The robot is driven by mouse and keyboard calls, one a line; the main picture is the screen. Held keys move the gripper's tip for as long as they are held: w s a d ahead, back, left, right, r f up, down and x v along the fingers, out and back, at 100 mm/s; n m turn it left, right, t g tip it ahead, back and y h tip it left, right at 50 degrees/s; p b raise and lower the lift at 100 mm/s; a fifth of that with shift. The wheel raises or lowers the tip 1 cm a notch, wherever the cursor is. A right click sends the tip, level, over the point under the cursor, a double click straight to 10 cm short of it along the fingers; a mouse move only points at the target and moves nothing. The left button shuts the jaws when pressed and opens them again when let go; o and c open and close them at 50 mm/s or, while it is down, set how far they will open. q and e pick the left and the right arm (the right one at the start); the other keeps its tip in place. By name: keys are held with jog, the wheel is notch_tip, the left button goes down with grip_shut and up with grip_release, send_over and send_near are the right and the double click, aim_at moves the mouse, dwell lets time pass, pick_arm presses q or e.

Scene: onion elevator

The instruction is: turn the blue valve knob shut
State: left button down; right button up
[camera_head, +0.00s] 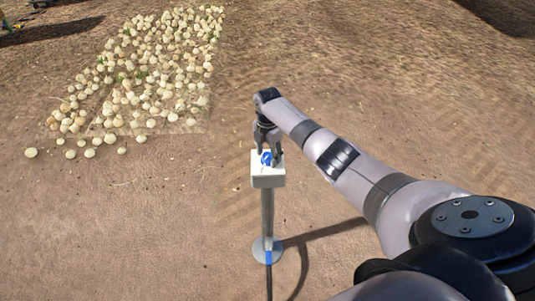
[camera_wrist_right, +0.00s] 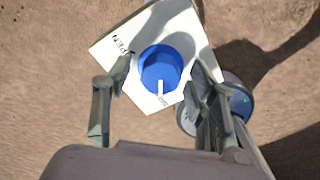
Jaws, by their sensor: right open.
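The blue valve knob (camera_head: 266,158) sits on top of a white box (camera_head: 268,182) on a thin upright post. In the right wrist view the round knob (camera_wrist_right: 161,64) has a white pointer mark aimed at the bottom of the picture. Black lettering, apparently "OPEN", is on the left of the box's top face; smaller lettering by the pointer is too small to read. My right gripper (camera_head: 267,153) is above the box, pointing down and open. In the wrist view its fingers stand on either side of the knob, with gaps visible; contact cannot be told. My left gripper is not in view.
The post (camera_head: 267,213) stands on a round base plate (camera_head: 266,250) on bare soil, with a dark line running from its foot. Many onions (camera_head: 160,75) lie spread at the upper left. The ground around the post is otherwise clear.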

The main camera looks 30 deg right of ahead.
aim_at(268, 155)
notch_tip(268, 155, up, 12)
dwell(0.4)
dwell(0.4)
